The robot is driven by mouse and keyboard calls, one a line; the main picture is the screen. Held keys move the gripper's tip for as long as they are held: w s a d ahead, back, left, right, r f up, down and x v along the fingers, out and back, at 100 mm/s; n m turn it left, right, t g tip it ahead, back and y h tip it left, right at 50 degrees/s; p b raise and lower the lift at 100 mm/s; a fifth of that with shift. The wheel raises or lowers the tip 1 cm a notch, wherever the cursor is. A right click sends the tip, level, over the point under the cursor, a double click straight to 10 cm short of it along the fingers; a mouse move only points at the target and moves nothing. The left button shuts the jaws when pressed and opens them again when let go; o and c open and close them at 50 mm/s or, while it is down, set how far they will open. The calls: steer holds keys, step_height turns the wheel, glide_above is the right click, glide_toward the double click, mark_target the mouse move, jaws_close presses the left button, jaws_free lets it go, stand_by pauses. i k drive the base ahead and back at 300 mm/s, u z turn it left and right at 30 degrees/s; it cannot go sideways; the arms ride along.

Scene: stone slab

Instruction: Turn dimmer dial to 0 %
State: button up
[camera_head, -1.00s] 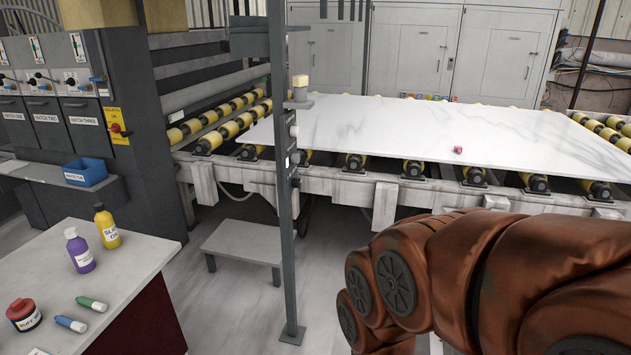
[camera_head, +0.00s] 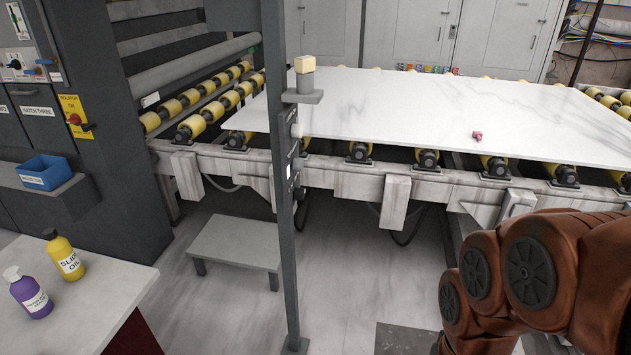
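A grey upright post (camera_head: 280,210) stands near the middle of the head view. Several small controls are fixed along its right side. A white rounded knob (camera_head: 297,131) sticks out near the upper part. A small pale plate (camera_head: 290,171) and a dark fitting (camera_head: 298,166) sit below it. I cannot tell which of these is the dimmer dial, and no marking or setting can be read. My brown arm is folded at the lower right, apart from the post. My gripper is not in view.
A white stone slab (camera_head: 420,110) lies on a roller conveyor behind the post, with a small pink object (camera_head: 477,135) on it. A grey step (camera_head: 236,243) stands left of the post. A table with bottles (camera_head: 65,258) is at lower left.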

mark_target(298, 193)
steer(key=u, duration=0.2)
steer(key=i, duration=0.75)
steer(key=u, duration=1.55)
steer(key=k, duration=0.45)
steer(key=z, duration=0.25)
